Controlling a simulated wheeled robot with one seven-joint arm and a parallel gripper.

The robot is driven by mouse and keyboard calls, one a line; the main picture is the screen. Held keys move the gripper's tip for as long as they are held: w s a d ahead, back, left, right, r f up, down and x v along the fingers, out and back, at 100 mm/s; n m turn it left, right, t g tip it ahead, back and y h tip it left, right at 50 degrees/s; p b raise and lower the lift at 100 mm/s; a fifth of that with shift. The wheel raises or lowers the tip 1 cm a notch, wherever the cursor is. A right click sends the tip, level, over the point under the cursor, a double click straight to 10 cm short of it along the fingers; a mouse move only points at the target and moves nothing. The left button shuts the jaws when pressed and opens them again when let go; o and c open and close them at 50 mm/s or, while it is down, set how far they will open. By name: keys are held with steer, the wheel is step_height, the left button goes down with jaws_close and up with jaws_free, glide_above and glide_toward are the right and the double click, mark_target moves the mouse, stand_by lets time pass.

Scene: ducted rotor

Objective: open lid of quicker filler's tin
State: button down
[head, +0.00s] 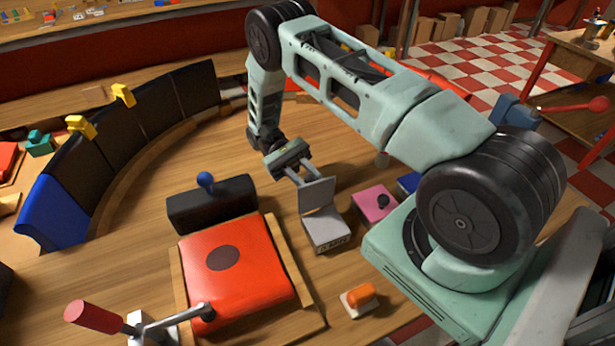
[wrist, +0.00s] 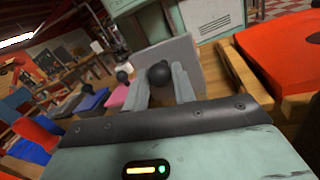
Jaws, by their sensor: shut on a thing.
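A grey tin (head: 326,232) stands on the wooden table, with a small dark marking on its front that I cannot read. Its grey lid (head: 317,193) is raised and stands steeply up from the tin. In the wrist view the lid (wrist: 190,58) is a flat grey plate beyond the fingers. My gripper (head: 302,178) is beside the lid's outer face. In the wrist view my gripper (wrist: 160,80) is shut on the lid's round black knob (wrist: 158,73). The inside of the tin is mostly hidden.
A pink tin (head: 368,207) and a blue tin (head: 407,182) stand to the right. A red padded panel (head: 240,285) in a wooden frame lies to the left, with a black block (head: 190,208) behind it. An orange switch (head: 361,294) sits in front. Clear table lies behind the tin.

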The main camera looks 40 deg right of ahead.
steer(key=shift+w+d+f+g, duration=0.1)
steer(key=shift+w+f+g, duration=0.1)
steer(key=shift+g, duration=0.1)
steer(key=c, duration=1.1)
jaws_free()
steer(key=shift+c, duration=0.2)
step_height(320, 180, up, 10)
steer(key=p, duration=0.9)
